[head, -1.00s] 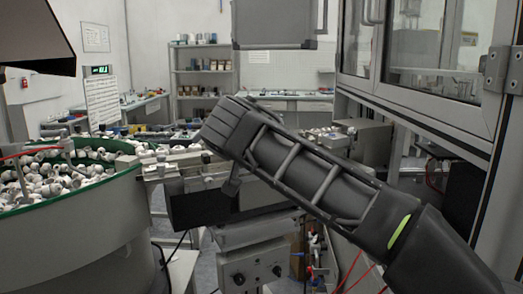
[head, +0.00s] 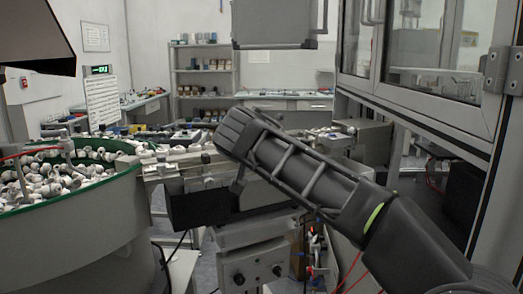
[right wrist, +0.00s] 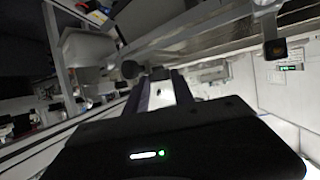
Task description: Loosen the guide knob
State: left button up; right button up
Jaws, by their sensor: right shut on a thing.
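My right arm crosses the head view from the lower right, its blocky wrist end (head: 236,132) over the guide rail (head: 185,158); this hides my right gripper's fingertips there. In the right wrist view, my right gripper's two dark fingers (right wrist: 160,78) reach away from the palm, close together. They are shut on the guide knob; the contact is dark and small, and the knob's outline is not clear. A dark round knob shape (right wrist: 130,69) shows by the fingertips. My left gripper is in neither view.
A green-rimmed bowl (head: 100,187) full of white caps stands at the left, joined to the rail. A control box with dark knobs (head: 250,268) sits below the rail. A glazed metal cabinet (head: 415,105) stands close at the right. Shelves are far behind.

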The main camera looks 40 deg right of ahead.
grip_shut()
jog(key=shift+n+t, duration=0.3)
jog(key=shift+s+d+n+t+y, duration=0.15)
jog(key=shift+n+t+y, duration=0.25)
jog(key=shift+y, duration=0.3)
jog(key=shift+s+d+r+n+t+y, duration=0.15)
jog(key=shift+n+t+y, duration=0.15)
jog(key=shift+n+y, duration=0.35)
jog(key=n+y, duration=0.1)
jog(key=n+t+y+p, duration=0.1)
jog(key=n+y+p, duration=0.1)
jog(key=y, duration=0.1)
jog(key=shift+d+r+n+t, duration=0.15)
jog(key=shift+d+n+t, duration=0.1)
jog(key=shift+d+t, duration=0.05)
jog(key=n+y+p, duration=0.1)
jog(key=n+y, duration=0.1)
jog(key=d+n+y+p, duration=0.1)
jog(key=n+y, duration=0.1)
jog(key=y, duration=0.1)
jog(key=n+y+p, duration=0.1)
jog(key=n+g+y+p, duration=0.1)
jog(key=n, duration=0.1)
jog(key=shift+d+f+y, duration=0.2)
jog(key=shift+d+y, duration=0.1)
jog(key=shift+y, duration=0.05)
jog(key=shift+f+n+y+p, duration=0.15)
jog(key=shift+n+y+p, duration=0.25)
